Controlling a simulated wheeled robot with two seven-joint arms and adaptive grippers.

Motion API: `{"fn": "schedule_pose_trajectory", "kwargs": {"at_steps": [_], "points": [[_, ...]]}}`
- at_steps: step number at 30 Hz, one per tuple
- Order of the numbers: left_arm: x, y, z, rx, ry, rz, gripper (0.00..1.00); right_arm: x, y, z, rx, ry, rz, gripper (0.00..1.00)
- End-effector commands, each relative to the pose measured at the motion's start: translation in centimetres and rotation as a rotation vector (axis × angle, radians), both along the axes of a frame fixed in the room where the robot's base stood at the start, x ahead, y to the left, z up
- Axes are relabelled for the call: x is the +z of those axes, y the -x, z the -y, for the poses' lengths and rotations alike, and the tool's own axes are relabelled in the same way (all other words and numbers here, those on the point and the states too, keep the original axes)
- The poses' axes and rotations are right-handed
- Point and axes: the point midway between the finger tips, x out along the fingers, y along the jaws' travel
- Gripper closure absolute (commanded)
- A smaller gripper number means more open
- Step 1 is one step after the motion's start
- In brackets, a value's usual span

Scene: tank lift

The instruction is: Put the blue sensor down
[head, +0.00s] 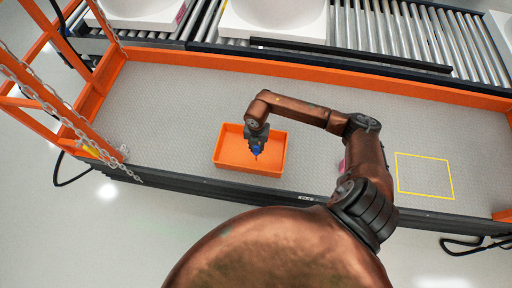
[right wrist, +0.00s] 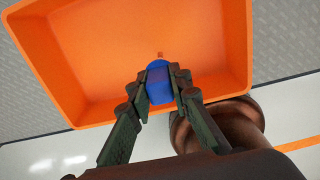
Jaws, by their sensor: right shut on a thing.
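The blue sensor (right wrist: 159,84) is held between the two fingers of my right gripper (right wrist: 161,98) in the right wrist view. My right gripper (head: 257,150) is shut on it, over the orange tray (head: 223,166). In the head view the blue sensor (head: 257,150) shows as a small blue body with a thin tip pointing down. The tray also fills the upper part of the right wrist view (right wrist: 90,60), and its floor looks empty apart from a small red mark below the sensor. I cannot tell whether the sensor touches the tray floor. My left gripper is not in view.
The tray stands on a grey textured platform (head: 320,95) with orange edges. A yellow outlined square (head: 425,193) marks bare platform at the right. A small pink thing (head: 341,166) is partly hidden by my arm. Orange railing with chains (head: 40,85) stands left; roller conveyors with white basins lie behind.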

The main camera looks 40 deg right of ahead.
Motion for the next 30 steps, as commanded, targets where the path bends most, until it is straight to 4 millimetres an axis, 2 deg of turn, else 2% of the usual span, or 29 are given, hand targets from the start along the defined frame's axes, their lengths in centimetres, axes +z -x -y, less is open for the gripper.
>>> {"fn": "schedule_pose_trajectory", "kwargs": {"at_steps": [3,4,11,19,22,27,30], "points": [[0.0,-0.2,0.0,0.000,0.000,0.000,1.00,-0.4,0.0,0.0,0.000,0.001,-0.001,1.00],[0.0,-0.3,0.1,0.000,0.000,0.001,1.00,-0.3,0.0,0.0,0.000,0.001,-0.001,0.80],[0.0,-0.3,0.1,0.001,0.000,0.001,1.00,-0.3,0.0,0.0,0.000,0.001,-0.001,0.64],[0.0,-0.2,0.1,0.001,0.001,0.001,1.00,-0.2,0.0,0.0,0.001,0.000,0.000,0.64],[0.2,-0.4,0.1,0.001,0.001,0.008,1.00,0.4,-0.1,0.0,0.001,0.000,0.001,0.64],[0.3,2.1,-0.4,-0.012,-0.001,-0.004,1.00,3.0,-0.1,0.0,0.002,0.002,0.004,0.64],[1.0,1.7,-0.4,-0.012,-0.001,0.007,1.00,5.4,-0.2,0.1,0.002,0.002,0.007,0.64]]}}
